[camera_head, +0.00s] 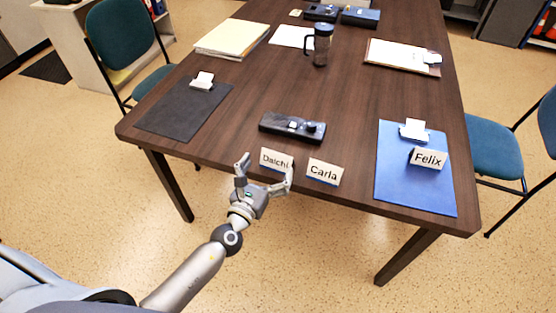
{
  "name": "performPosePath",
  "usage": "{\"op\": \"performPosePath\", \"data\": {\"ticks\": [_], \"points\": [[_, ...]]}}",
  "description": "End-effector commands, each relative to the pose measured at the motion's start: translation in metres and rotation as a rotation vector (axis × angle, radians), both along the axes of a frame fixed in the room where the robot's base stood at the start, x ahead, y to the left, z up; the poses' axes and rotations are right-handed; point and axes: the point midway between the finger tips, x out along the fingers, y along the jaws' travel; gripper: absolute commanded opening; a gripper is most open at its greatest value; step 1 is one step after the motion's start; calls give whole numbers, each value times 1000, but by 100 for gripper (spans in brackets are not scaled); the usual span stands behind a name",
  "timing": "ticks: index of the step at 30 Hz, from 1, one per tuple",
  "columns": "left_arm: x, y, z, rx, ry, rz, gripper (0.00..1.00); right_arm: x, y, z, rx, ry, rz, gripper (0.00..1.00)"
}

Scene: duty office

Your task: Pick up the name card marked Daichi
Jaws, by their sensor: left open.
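The name card marked Daichi (275,159) stands near the front edge of the dark wooden table (210,142). My left gripper (265,173) is open at that edge, just in front of the card. In the picture, one finger is at the card's left and the other overlaps its lower right corner. I cannot tell whether they touch it. A card marked Carla (324,171) stands close to the right of the Daichi card. My right gripper is not in view.
A black device (292,127) lies behind the Daichi and Carla cards. A black clipboard (178,112) is at the left, and a dark mug (321,46) stands further back. Teal chairs (122,42) flank the table. The table between the device and the mug is clear.

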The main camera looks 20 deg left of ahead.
Motion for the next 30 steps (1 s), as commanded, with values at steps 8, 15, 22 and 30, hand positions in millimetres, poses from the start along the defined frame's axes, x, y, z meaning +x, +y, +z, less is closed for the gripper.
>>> {"op": "performPosePath", "data": {"ticks": [8, 15, 22, 30], "points": [[21, -3, -1, -3, 0, 1, 100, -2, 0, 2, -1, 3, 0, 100], [51, -8, -3, -2, 0, 1, 100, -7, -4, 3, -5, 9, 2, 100], [58, -8, -4, -3, 1, 0, 100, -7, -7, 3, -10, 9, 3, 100], [58, -9, -4, -3, 1, 0, 82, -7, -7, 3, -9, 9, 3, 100]]}}
